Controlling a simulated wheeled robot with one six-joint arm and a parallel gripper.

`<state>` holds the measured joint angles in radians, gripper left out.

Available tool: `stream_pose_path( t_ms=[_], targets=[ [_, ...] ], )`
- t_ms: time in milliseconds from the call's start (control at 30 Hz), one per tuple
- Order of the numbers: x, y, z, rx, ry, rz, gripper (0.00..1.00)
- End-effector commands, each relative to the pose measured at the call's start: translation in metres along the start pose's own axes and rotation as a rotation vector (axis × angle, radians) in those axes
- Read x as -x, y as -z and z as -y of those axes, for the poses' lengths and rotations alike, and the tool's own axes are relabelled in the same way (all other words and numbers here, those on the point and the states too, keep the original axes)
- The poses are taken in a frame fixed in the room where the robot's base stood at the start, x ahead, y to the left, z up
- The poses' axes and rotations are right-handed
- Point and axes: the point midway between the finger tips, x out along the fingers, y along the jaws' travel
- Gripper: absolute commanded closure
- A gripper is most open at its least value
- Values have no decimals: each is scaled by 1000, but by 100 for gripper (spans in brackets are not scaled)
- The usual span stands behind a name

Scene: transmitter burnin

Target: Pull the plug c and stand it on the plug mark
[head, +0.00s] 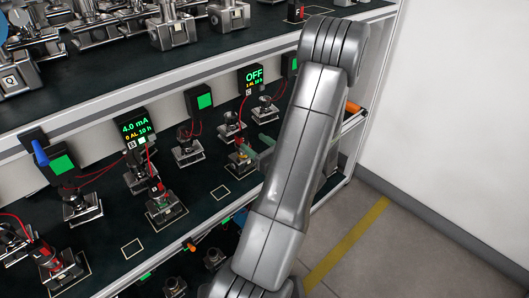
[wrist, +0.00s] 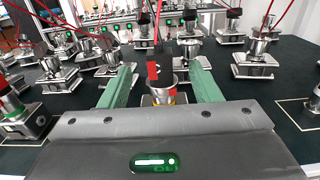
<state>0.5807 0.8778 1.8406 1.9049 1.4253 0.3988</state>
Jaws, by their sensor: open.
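Plug c (wrist: 158,72) is dark with a red patch bearing a letter that looks like C. It stands upright on a metal transmitter (wrist: 160,98) with a red cable above it. My gripper (wrist: 166,80) is open, with one green finger on each side of the plug; I see gaps on both sides. In the head view my gripper (head: 257,154) is at the transmitter on the lower shelf, right of centre, and my arm hides part of that area.
Several other transmitters with red cables stand around, one with a plug (head: 157,190) left of my gripper. A display reading OFF (head: 252,77) and one reading 4.0 mA (head: 134,126) are on the shelf back. The dark shelf (head: 200,215) is bare around the outline.

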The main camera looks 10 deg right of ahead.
Motion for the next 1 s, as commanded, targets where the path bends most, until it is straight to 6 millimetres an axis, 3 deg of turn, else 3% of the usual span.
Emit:
stream_pose_path(
  t_ms=[300,500,900,1000],
  targets=[
    [-62,1,-2,2,-5,-1,43],
    [-85,0,-1,1,-3,-1,43],
    [-92,0,-1,0,-1,-1,43],
    [-92,0,-1,0,-1,-1,60]
  ],
)
